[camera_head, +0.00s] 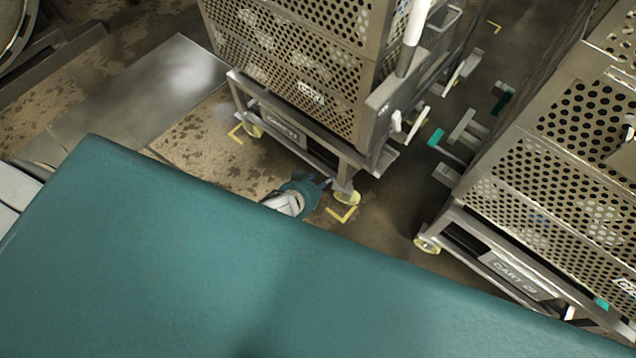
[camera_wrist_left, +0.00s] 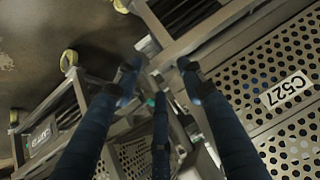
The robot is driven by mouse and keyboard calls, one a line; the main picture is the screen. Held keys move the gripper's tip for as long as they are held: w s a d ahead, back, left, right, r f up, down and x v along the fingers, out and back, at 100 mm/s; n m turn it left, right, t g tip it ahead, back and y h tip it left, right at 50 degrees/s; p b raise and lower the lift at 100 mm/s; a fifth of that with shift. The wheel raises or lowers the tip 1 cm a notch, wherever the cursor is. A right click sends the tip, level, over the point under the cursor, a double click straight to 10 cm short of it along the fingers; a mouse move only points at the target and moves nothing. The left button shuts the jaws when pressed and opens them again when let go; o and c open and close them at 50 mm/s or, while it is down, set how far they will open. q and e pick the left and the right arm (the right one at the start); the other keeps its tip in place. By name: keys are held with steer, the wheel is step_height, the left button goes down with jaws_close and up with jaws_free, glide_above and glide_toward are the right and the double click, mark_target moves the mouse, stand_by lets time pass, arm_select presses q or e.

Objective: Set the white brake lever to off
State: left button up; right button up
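My left gripper (camera_head: 322,184) is low by the near bottom corner of the left perforated cart (camera_head: 290,75), beside its yellow caster. In the left wrist view its dark blue fingers (camera_wrist_left: 160,82) are spread apart with nothing seen between them, and metal frame parts of a cart lie beyond. White lever-like parts show on the end frame of the left cart: a short one (camera_head: 396,121) and a longer one (camera_head: 417,124). I cannot tell which is the brake lever or how it is set. The gripper appears apart from both. My right gripper is not in view.
A second perforated cart (camera_head: 570,160) stands to the right, with a narrow floor gap between the carts. Yellow corner marks (camera_head: 342,214) lie on the floor. A metal plate (camera_head: 150,90) covers the floor at left. The left wrist view shows a label reading C527 (camera_wrist_left: 287,90).

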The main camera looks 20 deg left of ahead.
arm_select(q)
steer(key=c, duration=0.8)
steer(key=shift+d+f+b, duration=0.15)
steer(key=shift+d+b, duration=0.15)
jaws_close()
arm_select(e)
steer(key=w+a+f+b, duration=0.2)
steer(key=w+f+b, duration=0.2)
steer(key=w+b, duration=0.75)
arm_select(q)
steer(key=n+t+h+b, duration=0.6)
steer(key=n+t+b, duration=0.6)
steer(key=n, duration=0.6)
glide_toward(394, 122)
steer(key=shift+t, duration=0.7)
steer(key=x, duration=0.3)
steer(key=f+p+x, duration=0.1)
steer(key=x, duration=0.2)
steer(key=shift+w+d+f, duration=0.1)
steer(key=shift+w+d, duration=0.05)
steer(key=shift+w, duration=0.05)
steer(key=shift+w+d+r, duration=0.15)
steer(key=shift+w+r, duration=0.05)
steer(key=shift+w, duration=0.3)
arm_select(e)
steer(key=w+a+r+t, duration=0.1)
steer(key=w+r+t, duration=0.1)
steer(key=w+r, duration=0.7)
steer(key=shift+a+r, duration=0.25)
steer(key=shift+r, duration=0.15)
